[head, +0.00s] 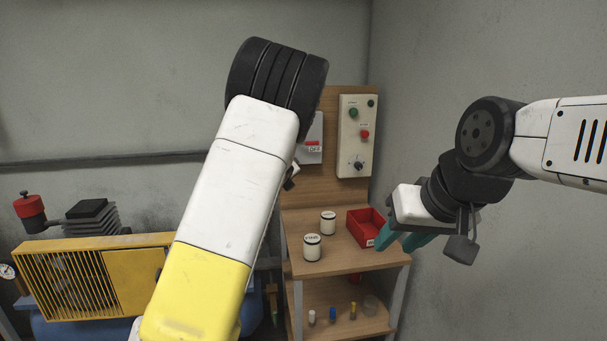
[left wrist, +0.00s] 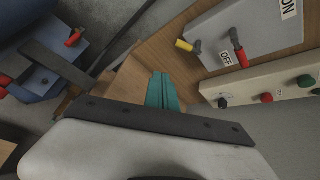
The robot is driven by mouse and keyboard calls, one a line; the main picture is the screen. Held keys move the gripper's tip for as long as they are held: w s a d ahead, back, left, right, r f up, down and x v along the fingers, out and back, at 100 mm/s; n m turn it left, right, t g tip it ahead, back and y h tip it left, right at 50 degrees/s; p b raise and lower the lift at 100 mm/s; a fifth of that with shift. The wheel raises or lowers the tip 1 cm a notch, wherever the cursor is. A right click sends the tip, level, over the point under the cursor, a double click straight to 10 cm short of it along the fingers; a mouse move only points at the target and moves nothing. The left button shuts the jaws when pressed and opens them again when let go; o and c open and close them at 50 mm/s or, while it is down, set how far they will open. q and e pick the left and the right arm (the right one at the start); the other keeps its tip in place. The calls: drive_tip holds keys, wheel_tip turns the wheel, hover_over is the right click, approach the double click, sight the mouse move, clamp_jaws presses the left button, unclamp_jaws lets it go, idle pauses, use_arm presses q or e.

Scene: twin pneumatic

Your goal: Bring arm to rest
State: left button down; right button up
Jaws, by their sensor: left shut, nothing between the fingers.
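My left arm (head: 235,190) rises across the middle of the head view, bent at a dark joint at the top. It hides most of my left gripper there. In the left wrist view my left gripper (left wrist: 162,90) shows its teal fingers together, with nothing between them, in front of the wooden board. My right arm (head: 560,140) comes in from the right side of the head view. My right gripper (head: 402,240) points down and left near the shelf's right side; its teal fingers are apart and look empty.
A wooden shelf (head: 340,262) holds two white jars (head: 312,247) and a red bin (head: 366,228). A control panel (head: 357,135) and a grey switch box with an OFF label (head: 312,148) hang on the board. A yellow compressor (head: 90,275) stands at left. Grey walls close the corner.

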use_arm(q)
drive_tip(key=s+a+r+n+g, duration=0.2)
drive_tip(key=s+a+r+n, duration=0.15)
drive_tip(key=s+n, duration=0.4)
drive_tip(key=s+a+r+n+g, duration=0.1)
drive_tip(key=s+a+r+n, duration=0.1)
drive_tip(key=s+a+n, duration=0.45)
drive_tip(key=s+d+r+n+g+h, duration=0.1)
drive_tip(key=s+n, duration=0.5)
drive_tip(key=s, duration=0.9)
drive_tip(key=s+d+r+n+g, duration=0.2)
drive_tip(key=s+n, duration=0.5)
drive_tip(key=s, duration=0.9)
drive_tip(key=shift+d+r+h, duration=0.2)
drive_tip(key=shift+d+h, duration=0.2)
drive_tip(key=shift+d, duration=0.15)
use_arm(e)
drive_tip(key=shift+c, duration=0.3)
